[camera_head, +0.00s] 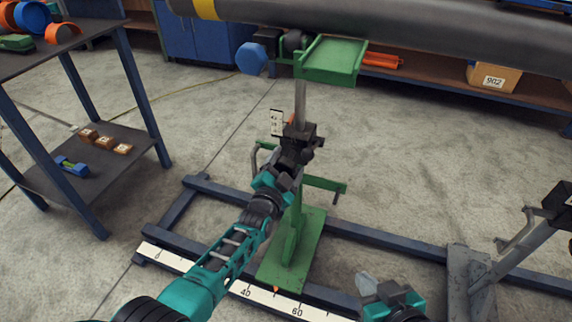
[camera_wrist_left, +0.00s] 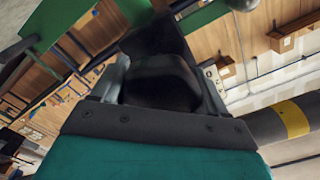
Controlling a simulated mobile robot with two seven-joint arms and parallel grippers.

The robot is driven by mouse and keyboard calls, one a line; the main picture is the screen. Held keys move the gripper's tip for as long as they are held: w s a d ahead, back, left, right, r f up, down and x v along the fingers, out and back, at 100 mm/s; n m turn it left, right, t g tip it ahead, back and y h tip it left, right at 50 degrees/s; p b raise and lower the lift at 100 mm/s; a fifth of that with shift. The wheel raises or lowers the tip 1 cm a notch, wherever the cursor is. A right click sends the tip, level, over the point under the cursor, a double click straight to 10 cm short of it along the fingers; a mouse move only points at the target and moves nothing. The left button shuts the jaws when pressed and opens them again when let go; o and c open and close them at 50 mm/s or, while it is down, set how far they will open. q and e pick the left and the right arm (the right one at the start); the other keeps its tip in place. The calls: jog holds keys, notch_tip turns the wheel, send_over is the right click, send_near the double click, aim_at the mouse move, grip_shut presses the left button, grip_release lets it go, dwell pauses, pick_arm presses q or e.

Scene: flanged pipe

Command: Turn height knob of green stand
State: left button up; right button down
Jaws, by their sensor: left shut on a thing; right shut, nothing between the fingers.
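The green stand (camera_head: 296,245) rises from the floor frame, with a grey post (camera_head: 300,100) and a green top bracket (camera_head: 335,62) below the large pipe. A black clamp block (camera_head: 305,130) is on its post, beside a small white scale plate (camera_head: 276,122). My left gripper (camera_head: 290,160) reaches up to this block and is shut on the black height knob (camera_wrist_left: 160,85). In the left wrist view the knob sits between both fingers; its far side is hidden. My right gripper (camera_head: 367,284) is low at the bottom of the head view, shut and empty, apart from the stand.
The grey pipe (camera_head: 420,35) with a yellow band crosses overhead. A blue hexagonal knob (camera_head: 251,59) is beside the top bracket. A blue floor frame (camera_head: 390,237) with a white ruler (camera_head: 262,296) surrounds the stand. A dark table (camera_head: 60,50) stands left; another support (camera_head: 500,265) is at right.

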pick_arm(q)
jog(key=shift+d+r+m, duration=0.15)
jog(key=shift+m, duration=0.45)
pick_arm(e)
jog(key=shift+a, duration=0.1)
pick_arm(q)
jog(key=o, duration=1)
